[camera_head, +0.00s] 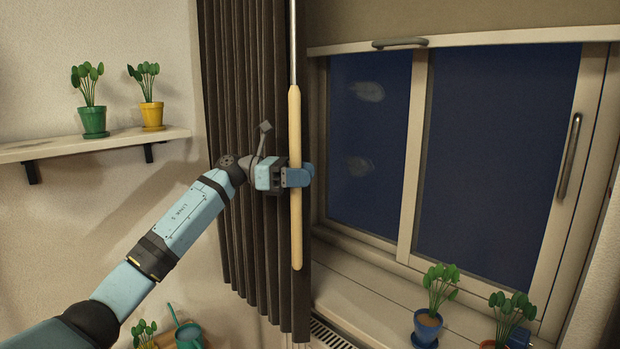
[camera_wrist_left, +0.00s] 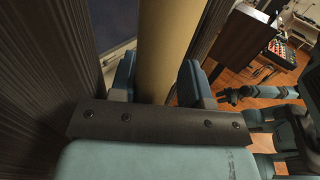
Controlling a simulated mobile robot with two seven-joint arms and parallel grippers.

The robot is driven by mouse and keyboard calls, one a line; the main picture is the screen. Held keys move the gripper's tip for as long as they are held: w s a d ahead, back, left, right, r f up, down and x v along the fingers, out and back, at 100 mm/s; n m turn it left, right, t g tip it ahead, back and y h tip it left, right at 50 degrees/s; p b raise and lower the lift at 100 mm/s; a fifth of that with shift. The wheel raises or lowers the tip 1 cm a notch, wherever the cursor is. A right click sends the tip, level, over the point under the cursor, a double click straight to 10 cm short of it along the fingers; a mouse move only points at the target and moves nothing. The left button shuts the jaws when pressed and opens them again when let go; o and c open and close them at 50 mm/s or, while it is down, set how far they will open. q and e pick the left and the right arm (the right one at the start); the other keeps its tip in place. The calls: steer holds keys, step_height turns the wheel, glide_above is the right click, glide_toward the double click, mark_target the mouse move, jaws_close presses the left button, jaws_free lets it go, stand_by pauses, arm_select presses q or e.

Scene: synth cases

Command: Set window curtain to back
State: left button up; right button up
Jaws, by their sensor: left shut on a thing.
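A dark pleated window curtain (camera_head: 242,110) hangs gathered at the left side of the window (camera_head: 470,150). A pale wooden wand (camera_head: 295,235) on a thin metal rod hangs upright in front of the curtain's right edge. My left gripper (camera_head: 297,176) is shut on the wand around its middle. In the left wrist view, the wand (camera_wrist_left: 168,50) stands between the two blue fingers of my left gripper (camera_wrist_left: 160,82), with curtain folds (camera_wrist_left: 45,90) at the left. My right gripper does not show in the head view.
A wall shelf (camera_head: 90,146) holds a green pot (camera_head: 93,122) and a yellow pot (camera_head: 153,115) left of my arm. The sill (camera_head: 370,295) bears a blue plant pot (camera_head: 427,328) and another plant. A radiator (camera_head: 330,335) sits below. A watering can (camera_head: 189,336) stands low at left.

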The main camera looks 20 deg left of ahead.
arm_select(q)
steer(key=b+v, duration=0.1)
steer(key=v, duration=0.3)
steer(key=shift+w+f, duration=0.15)
steer(key=shift+w, duration=0.05)
steer(key=shift+o, duration=1.3)
steer(key=shift+b+v, duration=0.65)
steer(key=shift+v, duration=0.7)
steer(key=shift+s+a, duration=0.15)
steer(key=shift+a, duration=0.2)
steer(key=shift+c, duration=1.1)
steer(key=shift+s+a+r+b, duration=0.15)
steer(key=shift+s+a, duration=0.25)
steer(key=shift+s, duration=0.05)
steer(key=shift+s+a+r+b, duration=0.15)
steer(key=shift+s+a+r, duration=0.05)
steer(key=shift+s+a, duration=0.25)
steer(key=shift+c, duration=0.2)
steer(key=v, duration=0.1)
steer(key=b+v, duration=0.1)
steer(key=v, duration=0.3)
steer(key=shift+w, duration=0.3)
steer(key=shift+f, duration=0.1)
